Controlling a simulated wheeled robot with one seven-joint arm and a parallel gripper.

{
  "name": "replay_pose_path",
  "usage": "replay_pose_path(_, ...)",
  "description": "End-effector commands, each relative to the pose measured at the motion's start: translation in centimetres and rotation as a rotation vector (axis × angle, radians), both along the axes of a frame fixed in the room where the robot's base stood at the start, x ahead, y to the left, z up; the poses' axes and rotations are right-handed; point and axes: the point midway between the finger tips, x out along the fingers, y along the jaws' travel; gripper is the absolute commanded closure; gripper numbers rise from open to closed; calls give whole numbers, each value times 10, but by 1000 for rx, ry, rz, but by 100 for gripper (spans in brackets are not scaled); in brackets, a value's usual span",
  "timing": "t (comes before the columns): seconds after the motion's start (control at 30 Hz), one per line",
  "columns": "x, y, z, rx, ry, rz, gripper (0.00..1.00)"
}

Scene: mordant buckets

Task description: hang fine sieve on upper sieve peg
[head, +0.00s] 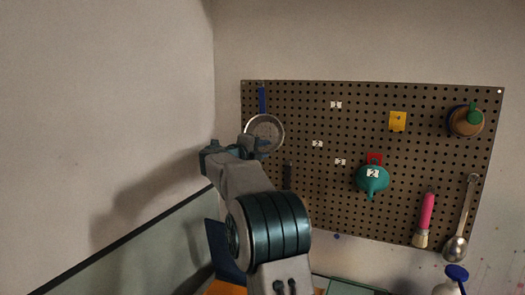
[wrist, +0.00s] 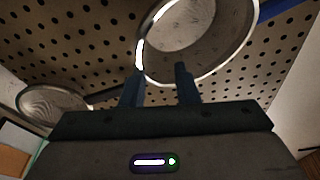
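A round sieve (head: 264,132) with a blue handle (head: 262,100) hangs bowl-down at the upper left of the pegboard. Its pale rim and bowl (wrist: 200,40) fill the top of the wrist view, with the blue handle at the upper right. My gripper (head: 236,150) is just left of and below this bowl. In the wrist view its two dark fingers (wrist: 159,78) stand apart at the near rim, with board showing between them. A second sieve (wrist: 55,102) with a dark handle is at the left there. I cannot tell which sieve is fine; the pegs are hidden.
The pegboard (head: 320,215) also carries a teal funnel (head: 373,180), a yellow holder (head: 397,121), a pink-handled brush (head: 425,215) and a metal spoon (head: 462,220). A blue-capped bottle (head: 456,273) stands at lower right. The left wall is bare.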

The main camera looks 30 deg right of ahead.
Motion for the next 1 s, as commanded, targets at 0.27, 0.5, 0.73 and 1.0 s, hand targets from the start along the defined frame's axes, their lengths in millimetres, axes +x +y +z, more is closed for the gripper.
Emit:
replay_pose_path(0.27, -8, 20, -1, 1, -1, 3, 72)
replay_pose_path(0.5, -32, 69, 2, 0, -1, 4, 72)
replay_pose_path(0.73, -51, 108, 6, 1, -2, 2, 72)
replay_pose_path(1.0, -59, 124, 8, 0, 1, -1, 72)
